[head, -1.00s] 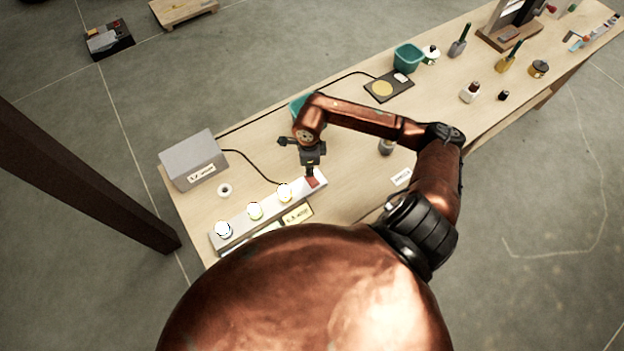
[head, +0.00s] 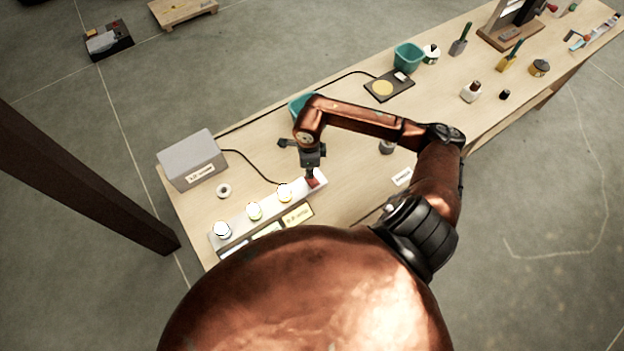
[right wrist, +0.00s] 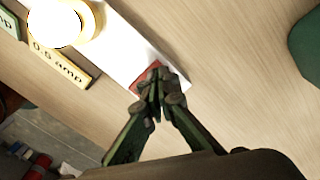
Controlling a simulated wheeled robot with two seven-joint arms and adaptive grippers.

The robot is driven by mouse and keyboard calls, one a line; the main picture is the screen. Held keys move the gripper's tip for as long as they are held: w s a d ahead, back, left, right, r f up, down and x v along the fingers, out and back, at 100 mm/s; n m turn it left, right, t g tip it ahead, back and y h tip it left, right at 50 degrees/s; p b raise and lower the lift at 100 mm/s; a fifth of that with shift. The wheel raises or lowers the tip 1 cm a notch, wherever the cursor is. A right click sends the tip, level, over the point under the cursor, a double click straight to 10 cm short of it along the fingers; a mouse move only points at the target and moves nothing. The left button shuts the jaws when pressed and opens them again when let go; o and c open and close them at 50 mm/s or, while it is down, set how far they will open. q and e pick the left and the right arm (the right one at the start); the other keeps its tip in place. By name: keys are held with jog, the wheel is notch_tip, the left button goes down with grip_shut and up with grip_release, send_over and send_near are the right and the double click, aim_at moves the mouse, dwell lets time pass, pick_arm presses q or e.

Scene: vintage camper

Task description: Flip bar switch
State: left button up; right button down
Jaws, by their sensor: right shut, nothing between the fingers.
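A pale bar (head: 238,222) lies along the near left edge of the table with several round lamps in a row, among them a glowing lamp (head: 284,193). A red switch (head: 315,182) sits at the bar's right end. My right gripper (head: 311,174) is shut and empty, pointing down at the red switch. In the right wrist view the shut fingertips (right wrist: 157,92) cover part of the red switch (right wrist: 146,78), at or just above it; contact is unclear. The bar's end (right wrist: 125,45) and one bright lamp (right wrist: 62,20) also show there. My left gripper is out of view.
A grey box (head: 192,157) stands at the table's left end, with a cable running toward the bar. Label cards (head: 297,215) lie in front of the bar. A teal bin (head: 298,104) stands behind my right arm. Bare tabletop (head: 350,165) lies right of the bar.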

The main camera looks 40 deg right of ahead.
jog(key=shift+r+p, duration=1.65)
jog(key=shift+r, duration=1.8)
